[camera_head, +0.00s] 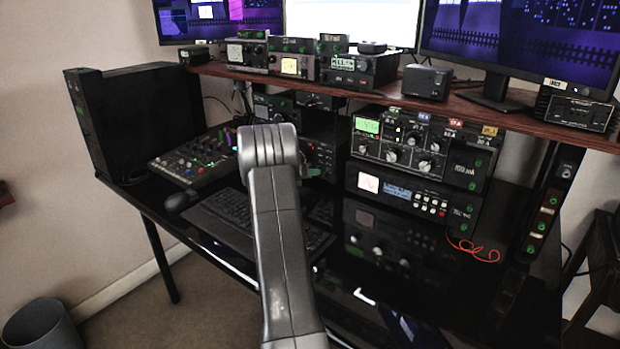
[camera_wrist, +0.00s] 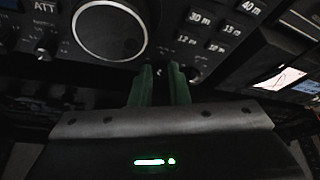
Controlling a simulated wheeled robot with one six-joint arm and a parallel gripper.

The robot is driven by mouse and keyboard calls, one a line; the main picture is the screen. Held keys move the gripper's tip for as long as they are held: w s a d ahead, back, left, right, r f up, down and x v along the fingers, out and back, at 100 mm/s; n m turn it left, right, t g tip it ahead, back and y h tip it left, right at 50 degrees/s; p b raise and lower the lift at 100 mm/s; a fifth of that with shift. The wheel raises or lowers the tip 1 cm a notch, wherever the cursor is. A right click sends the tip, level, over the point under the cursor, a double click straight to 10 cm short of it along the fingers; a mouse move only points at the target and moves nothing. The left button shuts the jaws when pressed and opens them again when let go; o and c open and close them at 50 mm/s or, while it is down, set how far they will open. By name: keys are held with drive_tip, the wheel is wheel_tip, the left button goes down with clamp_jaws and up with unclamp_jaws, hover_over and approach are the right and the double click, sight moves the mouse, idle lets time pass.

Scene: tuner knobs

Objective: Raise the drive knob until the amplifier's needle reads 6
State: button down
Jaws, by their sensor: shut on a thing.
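My gripper's two green fingers (camera_wrist: 160,80) point at the lower front of a dark radio (camera_wrist: 150,50) in the wrist view. They are nearly together, shut on a small knob that they mostly hide; I take it for the drive knob. In the head view my gripper (camera_head: 312,172) is partly hidden by my arm, in front of the radio (camera_head: 322,152) left of the stacked units. The amplifier seems to be the lower unit (camera_head: 415,197), with a pale lit meter (camera_head: 368,183). A lit meter (camera_wrist: 281,80) also shows at the wrist view's right. Its needle reading is too small to tell.
A large round dial (camera_wrist: 109,30) and band buttons (camera_wrist: 214,30) lie close to the fingers. A unit with a green-lit meter (camera_head: 367,126) stands above the lower one. A keyboard (camera_head: 235,215) and mixer (camera_head: 195,160) lie left. A red cable (camera_head: 475,250) loops at right.

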drive_tip(key=shift+m+y+b, duration=0.3)
drive_tip(key=shift+m+b, duration=0.15)
drive_tip(key=shift+m, duration=0.15)
drive_tip(key=c, duration=1.4)
unclamp_jaws()
drive_tip(key=p+v, duration=0.1)
drive_tip(key=v, duration=1.2)
drive_tip(key=shift+s+a+p, duration=0.15)
drive_tip(key=shift+s+p, duration=0.15)
drive_tip(key=shift+s, duration=0.15)
